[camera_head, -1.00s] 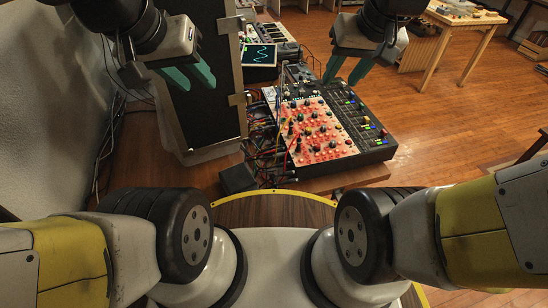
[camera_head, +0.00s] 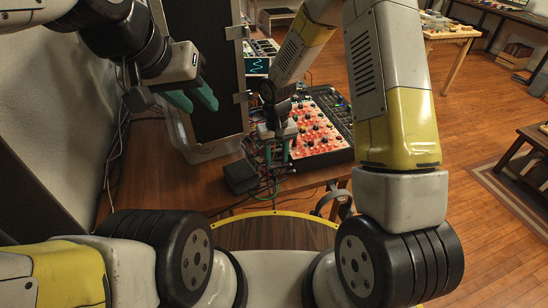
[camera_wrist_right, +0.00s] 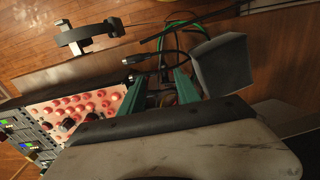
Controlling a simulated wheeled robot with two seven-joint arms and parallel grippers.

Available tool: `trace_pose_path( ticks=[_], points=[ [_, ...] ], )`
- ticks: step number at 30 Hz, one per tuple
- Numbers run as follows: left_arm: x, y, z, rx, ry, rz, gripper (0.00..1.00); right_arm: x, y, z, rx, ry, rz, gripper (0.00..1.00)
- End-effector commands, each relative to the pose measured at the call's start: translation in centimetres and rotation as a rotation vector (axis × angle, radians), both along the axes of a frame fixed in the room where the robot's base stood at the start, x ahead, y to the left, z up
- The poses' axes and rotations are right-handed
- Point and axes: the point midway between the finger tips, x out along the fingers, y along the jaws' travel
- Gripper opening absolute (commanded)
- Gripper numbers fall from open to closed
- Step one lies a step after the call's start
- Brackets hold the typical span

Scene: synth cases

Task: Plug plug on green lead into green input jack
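The red-panelled synth (camera_head: 318,128) with many knobs stands on the table; it also shows at the left of the right wrist view (camera_wrist_right: 75,110). A green lead (camera_head: 268,193) hangs in a loop near the table's front edge; it also shows in the right wrist view (camera_wrist_right: 182,24). A small plug (camera_wrist_right: 127,61) on a dark lead lies ahead of my right fingertips; I cannot tell whether it belongs to the green lead. My right gripper (camera_head: 277,158) is open beside the synth's left side, among cables. The green input jack cannot be made out. My left gripper (camera_head: 194,103) is open and empty.
A black box (camera_head: 240,177) sits close to my right gripper, left of it in the head view. Headphones (camera_head: 337,205) hang at the table's front edge. A tall dark panel (camera_head: 203,70) stands behind my left gripper. Bare table (camera_head: 150,180) lies at the left.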

Motion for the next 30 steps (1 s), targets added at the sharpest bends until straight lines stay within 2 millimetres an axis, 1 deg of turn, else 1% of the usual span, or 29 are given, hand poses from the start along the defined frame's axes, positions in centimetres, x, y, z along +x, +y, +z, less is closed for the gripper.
trace_pose_path(
  ticks=[10, 15, 18, 21, 27, 29, 30],
  points=[
    [0.0, 0.0, 0.0, 0.0, 0.0, 0.0, 0.36, -0.1, 0.2, -3.8, -0.002, 0.005, 0.003, 0.39],
    [0.0, 0.0, 0.0, 0.0, 0.0, 0.0, 0.36, -0.1, 0.3, -6.4, -0.002, 0.006, 0.003, 0.39],
    [0.0, 0.0, 0.0, 0.0, 0.0, 0.0, 0.36, -0.1, 0.3, -7.5, -0.001, 0.004, 0.001, 0.39],
    [0.0, 0.0, 0.0, 0.0, 0.0, 0.0, 0.36, -0.1, 0.3, -8.0, -0.001, 0.004, 0.002, 0.39],
    [0.0, 0.0, 0.0, 0.0, 0.0, 0.0, 0.36, -0.1, 0.3, -8.0, -0.001, 0.003, 0.002, 0.39],
    [0.0, 0.0, 0.0, 0.0, 0.0, 0.0, 0.36, -0.1, 0.3, -8.0, -0.001, 0.003, 0.002, 0.27],
    [0.0, 0.0, 0.0, 0.0, 0.0, 0.0, 0.36, -0.1, 0.3, -8.0, -0.001, 0.003, 0.002, 0.19]
  ],
)
